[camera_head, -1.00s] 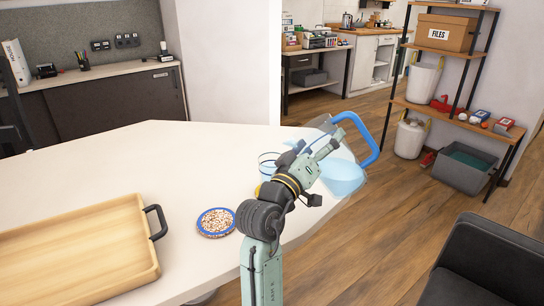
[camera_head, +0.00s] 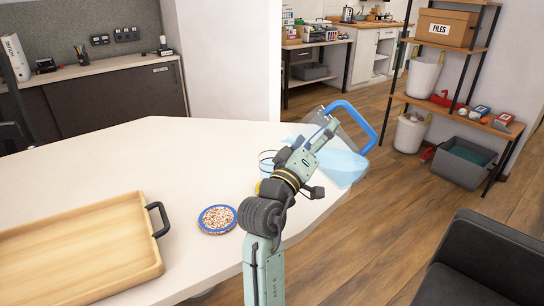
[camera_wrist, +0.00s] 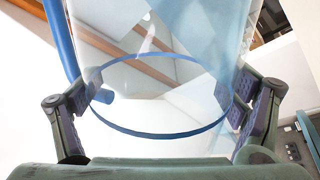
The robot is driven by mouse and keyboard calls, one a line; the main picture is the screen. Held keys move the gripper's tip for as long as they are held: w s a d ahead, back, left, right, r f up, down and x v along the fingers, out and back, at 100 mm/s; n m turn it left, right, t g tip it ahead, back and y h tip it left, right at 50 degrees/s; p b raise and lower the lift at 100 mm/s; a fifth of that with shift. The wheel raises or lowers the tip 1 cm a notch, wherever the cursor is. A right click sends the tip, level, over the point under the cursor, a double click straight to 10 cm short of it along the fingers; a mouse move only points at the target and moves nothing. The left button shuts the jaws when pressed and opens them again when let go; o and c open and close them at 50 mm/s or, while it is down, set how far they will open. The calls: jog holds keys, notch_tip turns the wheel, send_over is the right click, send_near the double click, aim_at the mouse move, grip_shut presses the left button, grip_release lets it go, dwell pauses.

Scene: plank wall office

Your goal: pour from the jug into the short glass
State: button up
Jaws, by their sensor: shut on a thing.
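The clear jug (camera_head: 347,165) has a blue handle (camera_head: 372,122) and pale blue liquid in it. It is tilted over the table's right edge. My gripper (camera_head: 313,148) is shut on the jug's body; in the wrist view the jug (camera_wrist: 160,110) sits between both finger pads, with a blue ring around it. A clear glass with a blue rim (camera_head: 267,158) stands on the table just left of my gripper, partly hidden by my arm. It appears to be the short glass. No stream of liquid is visible.
A wooden tray (camera_head: 150,270) with black handles lies at the table's left front. Something yellow, mostly hidden, shows behind my arm. The table (camera_head: 170,150) is clear at the back left. A dark sofa (camera_head: 480,260) stands at right.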

jog(key=shift+w+a+r+n+t+y+p, duration=0.1)
jog(key=shift+a+r+n+t+y+p, duration=0.15)
jog(key=shift+r+n+p, duration=0.35)
jog(key=shift+a+r+n+t+y+p, duration=0.1)
jog(key=shift+r+n+t+y+p, duration=0.2)
jog(key=shift+n+p, duration=0.5)
dwell(2.7)
jog(key=shift+f, duration=0.1)
